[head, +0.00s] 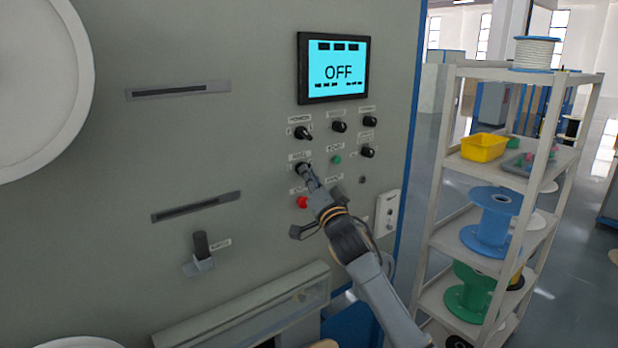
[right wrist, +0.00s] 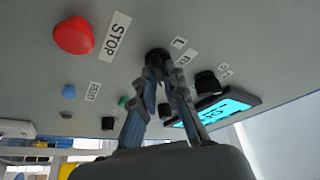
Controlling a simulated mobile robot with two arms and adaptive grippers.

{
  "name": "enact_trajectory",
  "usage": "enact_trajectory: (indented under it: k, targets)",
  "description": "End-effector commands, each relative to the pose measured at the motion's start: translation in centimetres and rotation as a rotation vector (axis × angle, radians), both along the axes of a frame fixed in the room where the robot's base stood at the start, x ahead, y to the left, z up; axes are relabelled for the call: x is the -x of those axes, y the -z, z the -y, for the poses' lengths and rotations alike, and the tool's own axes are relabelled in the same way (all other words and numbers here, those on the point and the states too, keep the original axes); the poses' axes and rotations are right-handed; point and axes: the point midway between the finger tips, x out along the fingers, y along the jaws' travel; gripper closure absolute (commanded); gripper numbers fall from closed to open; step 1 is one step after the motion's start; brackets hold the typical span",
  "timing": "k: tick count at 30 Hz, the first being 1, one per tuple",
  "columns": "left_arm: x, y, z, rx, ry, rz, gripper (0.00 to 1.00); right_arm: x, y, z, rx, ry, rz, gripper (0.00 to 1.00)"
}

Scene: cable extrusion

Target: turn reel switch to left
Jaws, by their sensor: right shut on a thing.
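The reel switch (head: 301,166) is a small black knob under a white label on the grey machine panel, mostly covered by the fingers. My right gripper (head: 306,174) reaches up to it from the lower right and is shut on it. In the right wrist view the dark knob (right wrist: 157,54) shows between the two fingertips of my right gripper (right wrist: 160,66). Which way the knob points cannot be told. The screen (head: 334,72) above reads OFF. My left gripper is not in view.
A red stop button (head: 302,202) sits just below the switch, and a green button (head: 336,160) to its right. Other black knobs (head: 303,132) are close above. A shelf rack (head: 440,165) with spools stands at the right.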

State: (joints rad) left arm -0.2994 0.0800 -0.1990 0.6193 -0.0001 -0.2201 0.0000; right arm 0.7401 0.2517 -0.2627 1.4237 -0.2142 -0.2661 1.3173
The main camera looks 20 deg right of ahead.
Motion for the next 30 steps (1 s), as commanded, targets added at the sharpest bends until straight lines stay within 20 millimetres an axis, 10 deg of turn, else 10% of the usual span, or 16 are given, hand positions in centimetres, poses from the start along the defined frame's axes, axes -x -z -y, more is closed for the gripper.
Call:
enact_trajectory:
  k: [30]
  targets:
    - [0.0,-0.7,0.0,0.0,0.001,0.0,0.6,-0.3,0.0,0.8,0.859,0.001,0.309,1.0]
